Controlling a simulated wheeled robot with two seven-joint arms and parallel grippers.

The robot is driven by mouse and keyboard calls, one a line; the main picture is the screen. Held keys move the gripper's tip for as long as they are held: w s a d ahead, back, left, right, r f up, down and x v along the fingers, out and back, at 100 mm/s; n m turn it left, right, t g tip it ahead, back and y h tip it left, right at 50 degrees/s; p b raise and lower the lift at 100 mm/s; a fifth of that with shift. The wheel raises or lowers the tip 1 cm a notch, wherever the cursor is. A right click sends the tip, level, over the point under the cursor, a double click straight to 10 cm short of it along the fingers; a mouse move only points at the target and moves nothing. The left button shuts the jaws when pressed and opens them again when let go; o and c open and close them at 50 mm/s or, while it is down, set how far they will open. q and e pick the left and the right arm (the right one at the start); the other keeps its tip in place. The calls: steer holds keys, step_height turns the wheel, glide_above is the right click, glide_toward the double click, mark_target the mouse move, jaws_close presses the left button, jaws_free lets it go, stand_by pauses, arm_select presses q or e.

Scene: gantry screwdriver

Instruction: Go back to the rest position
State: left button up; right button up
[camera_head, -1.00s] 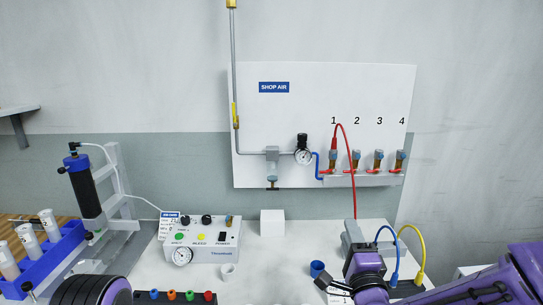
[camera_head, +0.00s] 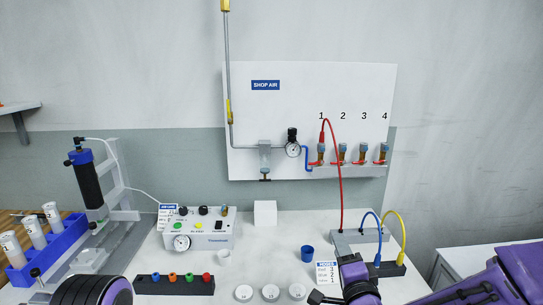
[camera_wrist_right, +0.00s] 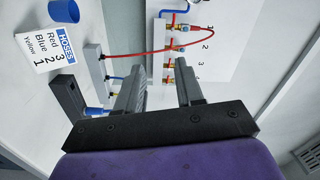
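My right gripper (camera_head: 318,298) is low in the head view, beside the hoses card, partly cut by the bottom edge. In the right wrist view its two grey fingers (camera_wrist_right: 158,72) stand apart with nothing between them. A purple and black part of my left arm shows at the bottom left of the head view; the left gripper is out of view. The red hose (camera_head: 337,160) runs from outlet 1 on the wall panel (camera_head: 300,100) down to a grey block (camera_head: 345,240). The blue hose (camera_head: 378,240) and yellow hose (camera_head: 403,240) arch beside it, above a dark block (camera_head: 393,270).
The bench holds a control box (camera_head: 195,240), a white cube (camera_head: 265,214), a blue cup (camera_head: 307,252), several white cups (camera_head: 270,292), a black strip with coloured plugs (camera_head: 172,287) and a hoses card (camera_head: 326,273). A blue tube rack (camera_head: 45,258) stands left.

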steer(key=s+d+f+n+g+h, duration=0.1)
steer(key=s+d+f+n+g, duration=0.1)
steer(key=s+f, duration=0.35)
steer(key=s+d+f+n+g, duration=0.1)
steer(key=s+d+f+g, duration=0.15)
steer(key=f, duration=0.65)
steer(key=s+d+f+n+g+h, duration=0.1)
steer(key=s+f+n+g, duration=0.15)
steer(key=f, duration=0.55)
steer(key=s+d+f+g, duration=0.2)
steer(key=s+f, duration=0.2)
steer(key=s, duration=0.4)
steer(key=s+d+f+n+g+h, duration=0.1)
steer(key=s+d+f+g, duration=0.2)
steer(key=s, duration=0.6)
steer(key=s+d+f+n+g+h, duration=0.1)
steer(key=s+d+f+g, duration=0.2)
steer(key=s+f, duration=0.4)
steer(key=shift+s+d+f, duration=0.15)
steer(key=shift+s, duration=0.55)
steer(key=shift+w, duration=0.1)
